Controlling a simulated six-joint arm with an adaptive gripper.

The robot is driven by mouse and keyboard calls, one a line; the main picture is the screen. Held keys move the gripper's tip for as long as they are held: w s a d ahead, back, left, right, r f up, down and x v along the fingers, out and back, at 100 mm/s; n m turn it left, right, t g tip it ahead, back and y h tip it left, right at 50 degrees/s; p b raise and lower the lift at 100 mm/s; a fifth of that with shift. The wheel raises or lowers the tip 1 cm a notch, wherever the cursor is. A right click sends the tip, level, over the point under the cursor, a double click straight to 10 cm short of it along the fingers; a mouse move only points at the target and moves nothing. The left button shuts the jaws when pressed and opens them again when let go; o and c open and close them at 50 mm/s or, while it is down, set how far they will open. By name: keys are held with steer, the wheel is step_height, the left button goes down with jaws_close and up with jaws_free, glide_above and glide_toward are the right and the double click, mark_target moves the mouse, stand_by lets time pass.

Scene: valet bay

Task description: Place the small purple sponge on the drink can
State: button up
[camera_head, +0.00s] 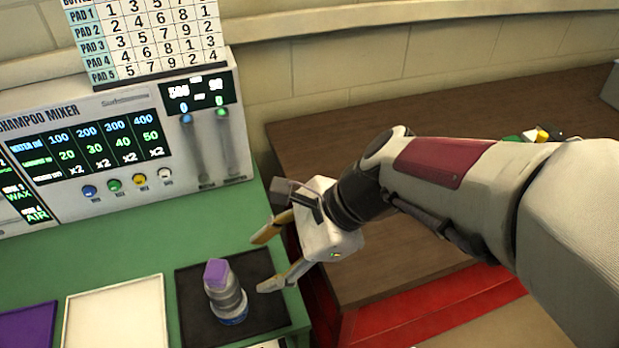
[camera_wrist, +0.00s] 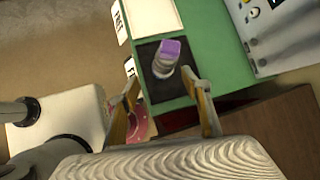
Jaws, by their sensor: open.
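The small purple sponge (camera_head: 217,272) rests on top of the drink can (camera_head: 229,303), and it looks slightly tilted. The grey can with a blue lower rim stands on a black square pad. The wrist view also shows the sponge (camera_wrist: 170,48) on the can (camera_wrist: 161,70). My gripper (camera_head: 266,262) is open and empty, to the right of the can, with its fingers pointing toward it. In the wrist view the fingers (camera_wrist: 164,88) are apart and short of the can; neither finger visibly touches the sponge.
The black pad (camera_head: 270,268) lies at the green bench's right edge, beside a white pad (camera_head: 117,315) and a purple pad (camera_head: 28,328). The shampoo mixer (camera_head: 100,150) stands behind. A brown wooden surface (camera_head: 330,140) lies at right, with small coloured items (camera_head: 543,134) on it.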

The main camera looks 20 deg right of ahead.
steer(key=s+d+r+n+t+h, duration=0.1)
steer(key=s+d+r+n+h, duration=0.1)
steer(key=d+n, duration=0.3)
steer(key=s+d+r+n+t+h, duration=0.1)
steer(key=s+d+n+h, duration=0.3)
steer(key=n, duration=0.9)
steer(key=shift+s+d+r+t+h, duration=0.25)
steer(key=shift+d+r+h, duration=0.45)
steer(key=shift+d, duration=0.45)
